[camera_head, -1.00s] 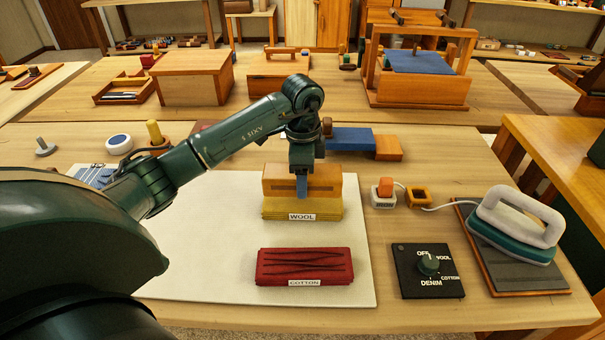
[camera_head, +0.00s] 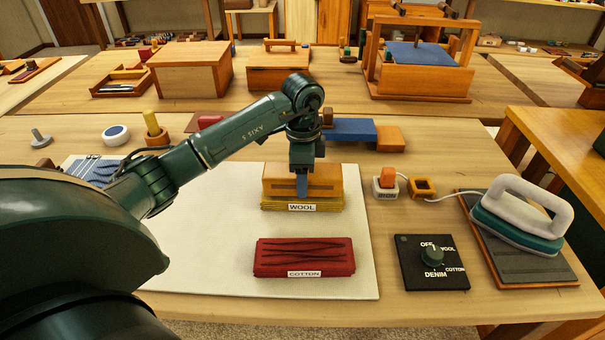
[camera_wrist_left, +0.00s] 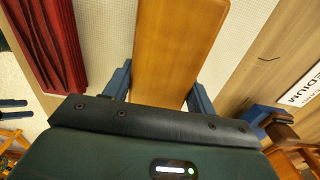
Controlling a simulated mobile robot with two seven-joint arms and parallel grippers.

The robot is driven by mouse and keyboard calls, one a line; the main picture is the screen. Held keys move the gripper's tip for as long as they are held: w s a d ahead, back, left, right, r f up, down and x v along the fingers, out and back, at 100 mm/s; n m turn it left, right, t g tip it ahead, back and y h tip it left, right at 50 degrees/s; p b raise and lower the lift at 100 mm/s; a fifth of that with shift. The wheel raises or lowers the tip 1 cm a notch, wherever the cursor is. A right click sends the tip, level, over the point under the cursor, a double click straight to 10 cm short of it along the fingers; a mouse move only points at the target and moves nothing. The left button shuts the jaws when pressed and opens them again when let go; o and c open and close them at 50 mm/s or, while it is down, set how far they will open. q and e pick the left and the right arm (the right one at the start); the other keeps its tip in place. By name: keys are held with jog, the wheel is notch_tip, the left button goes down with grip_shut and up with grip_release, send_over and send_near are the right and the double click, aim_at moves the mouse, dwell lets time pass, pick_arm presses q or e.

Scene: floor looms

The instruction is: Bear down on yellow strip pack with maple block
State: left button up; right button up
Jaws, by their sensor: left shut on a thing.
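The maple block (camera_head: 326,181) lies flat on the yellow strip pack (camera_head: 331,206), which carries a WOOL label. Only a thin yellow edge of the pack shows under the block. My left gripper (camera_head: 302,186) comes down from above and is shut on the block. In the left wrist view the block (camera_wrist_left: 180,40) sits between the two blue fingers of my left gripper (camera_wrist_left: 158,90), and the yellow pack cannot be made out there.
A red COTTON pack (camera_head: 304,255) lies nearer on the pale mat (camera_head: 205,265). To the right are a dial panel (camera_head: 432,262), an iron (camera_head: 522,215) on its dark rest and a small IRON-labelled switch (camera_head: 386,186). Bare mat lies left of the packs.

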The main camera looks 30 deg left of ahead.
pick_arm(q)
jog(key=shift+f+b, duration=0.3)
jog(key=shift+f, duration=0.2)
pick_arm(e)
jog(key=shift+f, duration=0.35)
pick_arm(q)
jog(key=shift+s+d+f, duration=0.1)
jog(key=shift+s+f, duration=0.05)
jog(key=shift+f, duration=0.05)
dwell(1.4)
jog(key=shift+r+p, duration=0.55)
jog(key=shift+p, duration=0.05)
notch_tip(320, 180, up, 6)
jog(key=p, duration=0.4)
jog(key=shift+f+p, duration=0.25)
jog(key=shift+p, duration=0.05)
jog(key=shift+r+p, duration=0.3)
jog(key=shift+r, duration=0.15)
pick_arm(e)
jog(key=r, duration=0.1)
jog(key=d+r+n, duration=0.1)
jog(key=r, duration=0.1)
jog(key=shift+s+r+g+h, duration=0.2)
jog(key=shift+g+h, duration=0.1)
jog(key=shift+a, duration=0.1)
